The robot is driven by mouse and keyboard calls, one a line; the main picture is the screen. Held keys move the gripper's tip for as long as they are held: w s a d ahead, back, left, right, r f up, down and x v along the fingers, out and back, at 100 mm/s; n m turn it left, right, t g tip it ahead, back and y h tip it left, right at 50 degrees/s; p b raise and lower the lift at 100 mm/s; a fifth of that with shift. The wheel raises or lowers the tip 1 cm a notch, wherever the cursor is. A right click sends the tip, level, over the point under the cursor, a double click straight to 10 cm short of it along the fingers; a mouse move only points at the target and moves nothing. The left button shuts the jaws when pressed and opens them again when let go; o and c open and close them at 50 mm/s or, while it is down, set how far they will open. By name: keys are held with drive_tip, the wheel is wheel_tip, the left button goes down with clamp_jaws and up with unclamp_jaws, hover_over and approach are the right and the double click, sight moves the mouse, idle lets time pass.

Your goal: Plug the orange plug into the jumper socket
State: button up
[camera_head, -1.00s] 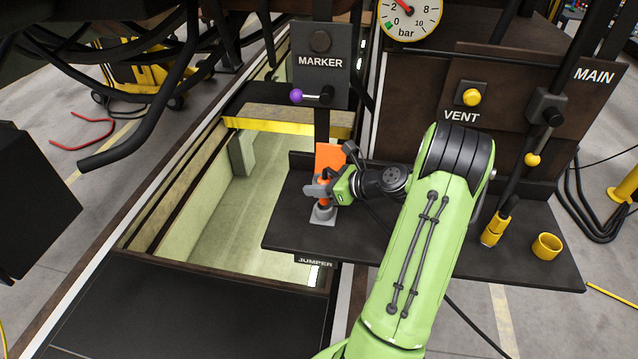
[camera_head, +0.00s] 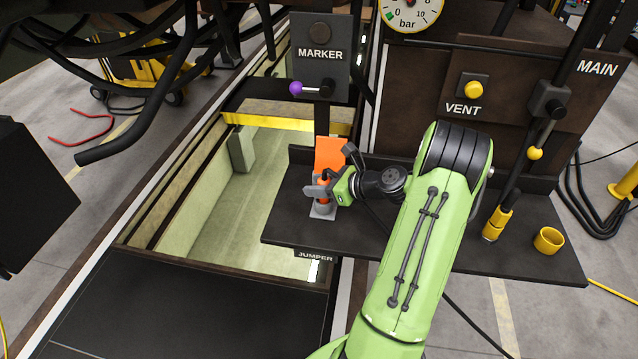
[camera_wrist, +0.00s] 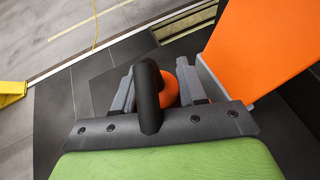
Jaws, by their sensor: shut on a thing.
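The orange plug (camera_head: 324,187) is between the fingers of my gripper (camera_head: 318,190), which is shut on it. The plug stands roughly upright over the grey jumper socket (camera_head: 323,210) on the dark shelf. The gripper hides part of the plug, and I cannot tell how far it sits in the socket. In the wrist view the round orange plug (camera_wrist: 170,88) shows between the gripper's fingers (camera_wrist: 162,92), partly behind a black cable stub. The label JUMPER (camera_head: 315,256) is on the shelf's front edge.
An orange plate (camera_head: 329,154) stands just behind the plug. The dark shelf (camera_head: 400,240) has a yellow-handled lever (camera_head: 496,222) and a yellow ring (camera_head: 548,240) at right. The MARKER panel (camera_head: 320,55) with a purple-knobbed lever is above. An open pit (camera_head: 250,215) lies left.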

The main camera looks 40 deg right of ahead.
drive_tip(key=shift+f+b, duration=0.3)
drive_tip(key=shift+f, duration=0.45)
drive_tip(key=o, duration=1.2)
drive_tip(key=p+v, duration=0.1)
drive_tip(key=v, duration=1.4)
drive_tip(key=shift+s+r, duration=0.15)
drive_tip(key=shift+s, duration=0.2)
drive_tip(key=shift+w, duration=0.1)
